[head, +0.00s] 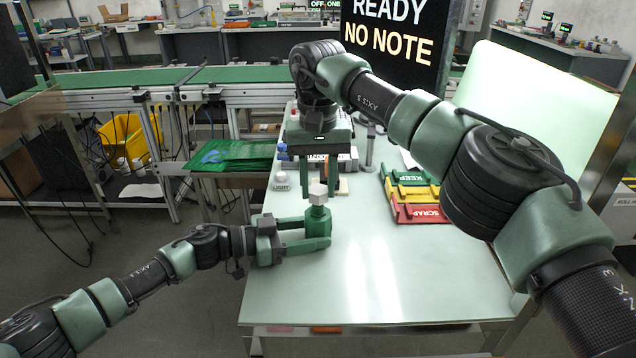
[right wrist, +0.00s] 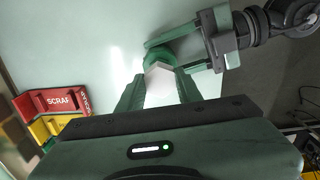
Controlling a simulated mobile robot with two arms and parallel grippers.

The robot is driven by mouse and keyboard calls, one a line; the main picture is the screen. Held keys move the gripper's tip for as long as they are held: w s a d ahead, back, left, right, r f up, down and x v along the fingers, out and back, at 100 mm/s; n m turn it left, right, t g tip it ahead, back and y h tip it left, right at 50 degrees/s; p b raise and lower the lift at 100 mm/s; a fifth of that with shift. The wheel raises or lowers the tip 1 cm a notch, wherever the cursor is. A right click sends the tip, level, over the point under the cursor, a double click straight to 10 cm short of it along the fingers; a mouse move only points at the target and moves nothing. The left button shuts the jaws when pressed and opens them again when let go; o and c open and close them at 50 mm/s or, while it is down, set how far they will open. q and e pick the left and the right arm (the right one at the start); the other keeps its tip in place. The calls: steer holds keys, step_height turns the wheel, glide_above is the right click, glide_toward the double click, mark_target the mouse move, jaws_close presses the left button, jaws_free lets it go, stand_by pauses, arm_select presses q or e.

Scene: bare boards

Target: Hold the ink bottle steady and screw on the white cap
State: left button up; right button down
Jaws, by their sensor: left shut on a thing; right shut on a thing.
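The green ink bottle (head: 318,222) stands upright on the pale table, and its round top also shows in the right wrist view (right wrist: 158,56). My left gripper (head: 320,231) is shut on the bottle's sides, coming in from the left. The white cap (head: 318,194), faceted and pale, sits upright directly over the bottle's neck. My right gripper (head: 320,184) points down from above and is shut on the cap. In the right wrist view the cap (right wrist: 160,81) lies between the right fingertips, over the bottle. I cannot tell how far its thread is engaged.
Green, yellow and red trays (head: 415,196) marked KEEP and SCRAP lie to the right on the table (head: 400,285). A green mat (head: 232,156) is at the left. The front of the table is clear.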

mark_target(318, 223)
steer(key=shift+f, duration=1.3)
steer(key=c, duration=0.9)
jaws_free()
steer(key=shift+w, duration=0.1)
